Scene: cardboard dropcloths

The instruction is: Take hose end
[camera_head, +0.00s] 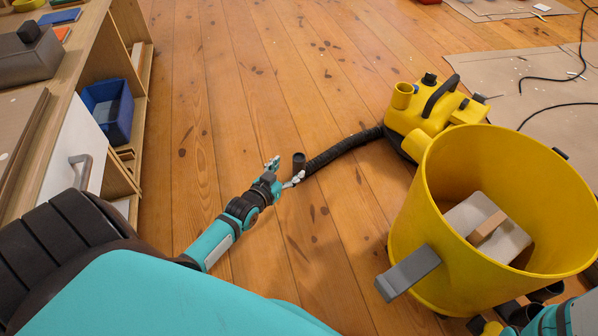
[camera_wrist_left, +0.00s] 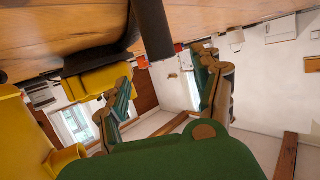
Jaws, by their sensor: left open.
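The hose runs to a yellow vacuum machine (camera_head: 430,112). My left gripper (camera_head: 286,169) is open just left of the hose end. In the left wrist view the dark hose end (camera_wrist_left: 152,30) shows at the top, in line with the gap of my left gripper (camera_wrist_left: 168,75). The fingers stand apart with nothing between them; I cannot tell if either touches the tube. My right gripper is not in view.
A large yellow bucket (camera_head: 440,190) with a block inside stands at the right. A wooden shelf unit (camera_head: 125,100) with a blue bin (camera_head: 108,108) lines the left. Cardboard sheets (camera_head: 500,80) and black cables lie at the upper right.

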